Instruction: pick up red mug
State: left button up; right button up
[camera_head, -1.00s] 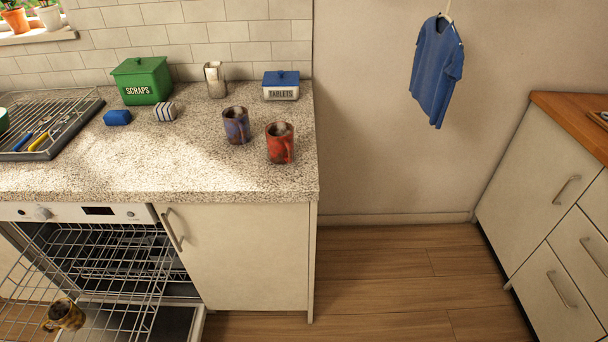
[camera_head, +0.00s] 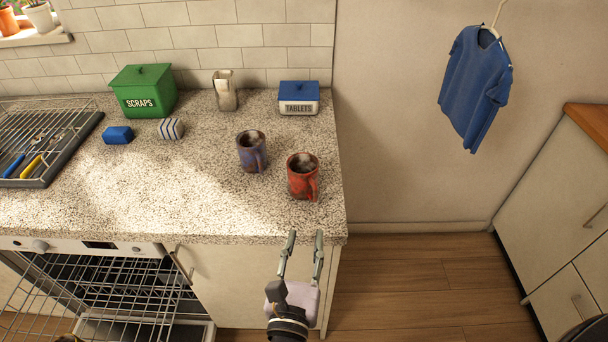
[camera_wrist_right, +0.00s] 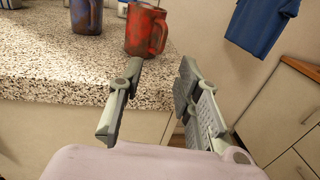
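The red mug (camera_head: 301,180) stands upright on the speckled counter near its right front corner, its handle toward the front right. In the right wrist view the red mug (camera_wrist_right: 146,30) is at the top, beyond the fingers. My right gripper (camera_head: 305,240) is open and empty, in front of the counter's front edge, with its fingers pointing toward the mug and apart from it. In the right wrist view the open fingers (camera_wrist_right: 158,85) show a clear gap. My left gripper is not in view.
A blue-purple mug (camera_head: 252,152) stands left of the red mug. A tablets box (camera_head: 299,98), metal jug (camera_head: 225,92) and green scraps bin (camera_head: 143,91) stand behind. The counter's front edge (camera_head: 220,238) lies near my right gripper.

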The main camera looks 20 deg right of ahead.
aim_at(315, 199)
jog(key=p+x, duration=0.1)
jog(key=x, duration=0.4)
jog(key=shift+w+d, duration=0.15)
jog(key=shift+w, duration=0.15)
jog(key=p+x, duration=0.1)
jog(key=x, duration=0.3)
jog(key=shift+w+d, duration=0.25)
jog(key=shift+d, duration=0.05)
jog(key=shift+w+d+f, duration=0.1)
jog(key=shift+w+d, duration=0.1)
jog(key=shift+w, duration=0.15)
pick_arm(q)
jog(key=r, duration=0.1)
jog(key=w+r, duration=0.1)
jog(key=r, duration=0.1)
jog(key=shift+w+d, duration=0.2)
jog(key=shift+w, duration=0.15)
pick_arm(e)
jog(key=shift+s, duration=0.1)
jog(key=shift+c, duration=0.7)
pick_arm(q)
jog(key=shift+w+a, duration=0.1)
pick_arm(e)
grip_shut()
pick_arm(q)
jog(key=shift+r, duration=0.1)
